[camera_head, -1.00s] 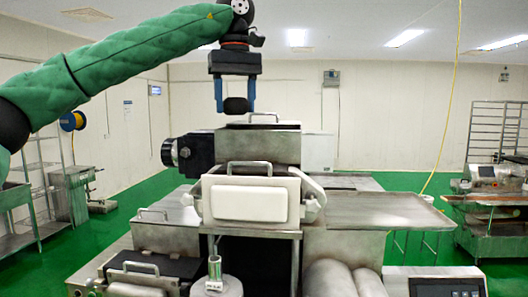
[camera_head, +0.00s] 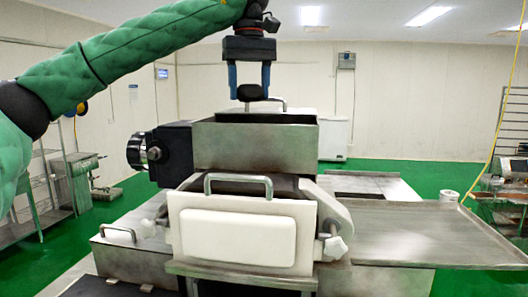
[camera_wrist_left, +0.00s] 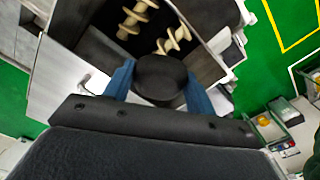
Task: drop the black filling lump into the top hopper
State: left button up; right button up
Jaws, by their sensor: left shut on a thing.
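The black filling lump (camera_head: 252,92) is between the blue fingers of my left gripper (camera_head: 250,86), which is shut on it. The lump hangs over the top hopper (camera_head: 255,144), a grey metal box on the machine, near its rear rim in the head view. In the left wrist view the dark round lump (camera_wrist_left: 161,78) sits between both blue fingers (camera_wrist_left: 160,92). Beyond it the hopper's inside shows two cream spiral augers (camera_wrist_left: 172,40). The exact gap between lump and hopper rim cannot be told. My right gripper is not in view.
A white front cover (camera_head: 238,235) with a metal handle is below the hopper. A black motor (camera_head: 160,153) juts out at left. A flat metal tray (camera_head: 430,232) extends right. A yellow cord (camera_head: 494,130) hangs at far right.

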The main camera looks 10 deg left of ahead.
pick_arm(q)
jog(key=f, duration=0.2)
jog(key=w+f, duration=0.1)
jog(key=f, duration=0.1)
jog(key=shift+s+f, duration=0.3)
jog(key=shift+s, duration=0.1)
jog(key=shift+w, duration=0.15)
jog(key=o, duration=1.1)
